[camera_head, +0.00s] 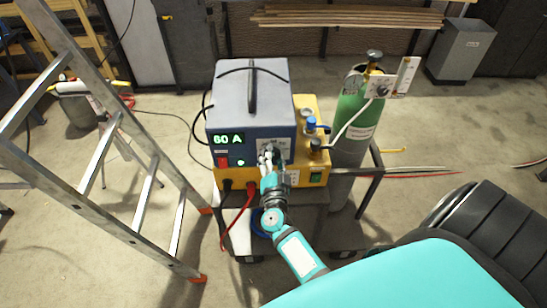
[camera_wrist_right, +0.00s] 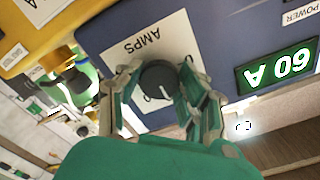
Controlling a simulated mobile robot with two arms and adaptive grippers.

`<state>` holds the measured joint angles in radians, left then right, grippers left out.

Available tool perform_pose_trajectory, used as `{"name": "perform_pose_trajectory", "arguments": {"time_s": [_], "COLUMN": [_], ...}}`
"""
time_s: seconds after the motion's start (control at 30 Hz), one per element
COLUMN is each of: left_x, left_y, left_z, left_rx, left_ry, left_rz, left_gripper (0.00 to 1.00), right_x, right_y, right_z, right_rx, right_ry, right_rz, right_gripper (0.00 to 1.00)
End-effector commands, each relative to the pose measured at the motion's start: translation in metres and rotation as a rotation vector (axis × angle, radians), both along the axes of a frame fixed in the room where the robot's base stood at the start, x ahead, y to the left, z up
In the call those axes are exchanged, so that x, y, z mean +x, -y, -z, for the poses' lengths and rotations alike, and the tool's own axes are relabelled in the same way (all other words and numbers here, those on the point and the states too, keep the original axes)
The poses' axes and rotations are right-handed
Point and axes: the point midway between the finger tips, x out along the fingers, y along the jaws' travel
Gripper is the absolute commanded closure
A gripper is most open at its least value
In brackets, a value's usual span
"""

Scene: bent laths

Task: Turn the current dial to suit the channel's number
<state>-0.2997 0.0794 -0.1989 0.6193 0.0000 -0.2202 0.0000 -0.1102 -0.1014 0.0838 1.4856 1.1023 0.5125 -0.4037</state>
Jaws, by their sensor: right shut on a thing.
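The blue and grey welding machine (camera_head: 250,105) stands on a cart with its green display (camera_head: 228,139) reading 60 A. The same display shows upside down in the right wrist view (camera_wrist_right: 277,70). The dark current dial (camera_wrist_right: 158,81) sits on a white plate marked AMPS. My right gripper (camera_head: 269,160) is at the machine's front. In the right wrist view its fingers (camera_wrist_right: 160,88) are shut on the dial, one on each side. In the head view the gripper hides the dial. I cannot make out a channel number. My left gripper is not in view.
A yellow unit (camera_head: 308,118) with a blue knob is beside and below the machine. A green gas cylinder (camera_head: 352,115) stands to its right. An aluminium ladder (camera_head: 104,147) leans at left. A red cable (camera_head: 235,215) hangs in front. Floor at the back is mostly clear.

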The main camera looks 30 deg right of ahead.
Motion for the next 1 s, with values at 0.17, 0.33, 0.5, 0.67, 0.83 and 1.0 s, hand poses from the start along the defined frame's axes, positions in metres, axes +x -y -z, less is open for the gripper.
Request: {"name": "perform_pose_trajectory", "arguments": {"time_s": [0.17,0.33,0.5,0.67,0.83,1.0], "left_x": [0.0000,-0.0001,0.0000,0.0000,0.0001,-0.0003], "left_y": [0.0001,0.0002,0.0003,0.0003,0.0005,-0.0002], "left_z": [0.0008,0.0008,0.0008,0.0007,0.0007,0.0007], "left_rx": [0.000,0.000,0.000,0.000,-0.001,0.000], "left_ry": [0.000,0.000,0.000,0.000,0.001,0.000], "left_rz": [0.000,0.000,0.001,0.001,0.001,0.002], "left_gripper": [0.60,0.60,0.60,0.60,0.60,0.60], "right_x": [-0.0005,-0.0005,-0.0005,-0.0005,-0.0003,-0.0001], "right_y": [-0.0004,-0.0004,-0.0004,-0.0004,-0.0003,-0.0002], "right_z": [0.0009,0.0009,0.0009,0.0009,0.0006,0.0002], "right_rx": [0.031,0.039,0.039,0.038,0.037,0.037], "right_ry": [0.017,0.021,0.021,0.021,0.021,0.021], "right_rz": [0.000,-0.001,-0.001,-0.001,0.000,0.000], "right_gripper": [0.93,0.93,0.93,0.53,0.38,0.38]}}
